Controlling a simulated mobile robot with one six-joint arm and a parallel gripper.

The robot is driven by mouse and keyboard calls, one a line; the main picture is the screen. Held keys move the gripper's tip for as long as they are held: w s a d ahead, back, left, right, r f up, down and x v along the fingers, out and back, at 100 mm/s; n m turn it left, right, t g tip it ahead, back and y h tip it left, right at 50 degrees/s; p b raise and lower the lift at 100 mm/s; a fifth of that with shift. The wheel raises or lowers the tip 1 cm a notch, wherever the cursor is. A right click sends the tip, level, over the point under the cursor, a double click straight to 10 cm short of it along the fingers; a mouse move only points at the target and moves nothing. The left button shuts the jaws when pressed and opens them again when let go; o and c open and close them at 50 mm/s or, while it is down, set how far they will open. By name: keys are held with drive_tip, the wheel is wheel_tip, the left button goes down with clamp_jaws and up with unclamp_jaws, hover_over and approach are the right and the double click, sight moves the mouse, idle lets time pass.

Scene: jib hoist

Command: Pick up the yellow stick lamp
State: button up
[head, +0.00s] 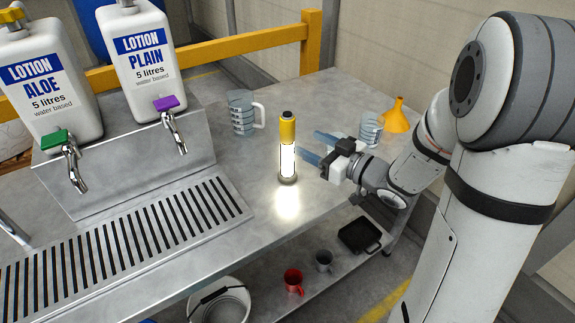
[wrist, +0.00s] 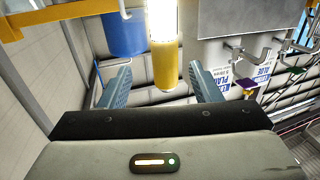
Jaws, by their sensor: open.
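The yellow stick lamp (head: 287,132) stands upright and lit on the steel bench, with a yellow top and a glowing white middle. My gripper (head: 310,146) is just right of the lamp, level with its upper half, with its blue fingers spread and pointing at it. The wrist view shows the lamp (wrist: 166,67) ahead, in line with the gap between the two fingers (wrist: 162,80). The fingers do not look closed on it. I cannot tell whether the tips reach past its near side.
A clear measuring jug (head: 242,113) stands behind the lamp. Another clear jug (head: 369,130) and an orange funnel (head: 396,116) stand behind my gripper. Two lotion containers (head: 146,62) stand at left above a slotted drain (head: 120,245). Bench in front of the lamp is clear.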

sight(293, 137)
drive_tip(key=shift+s+a+f+y, duration=0.15)
drive_tip(key=shift+a+y, duration=0.05)
drive_tip(key=shift+y, duration=0.2)
drive_tip(key=shift+a+g, duration=0.3)
drive_tip(key=shift+a, duration=0.05)
drive_tip(key=x, duration=0.7)
drive_tip(key=shift+w+d+r, duration=0.15)
drive_tip(key=shift+w+r, duration=0.1)
drive_tip(key=shift+c, duration=0.3)
clamp_jaws()
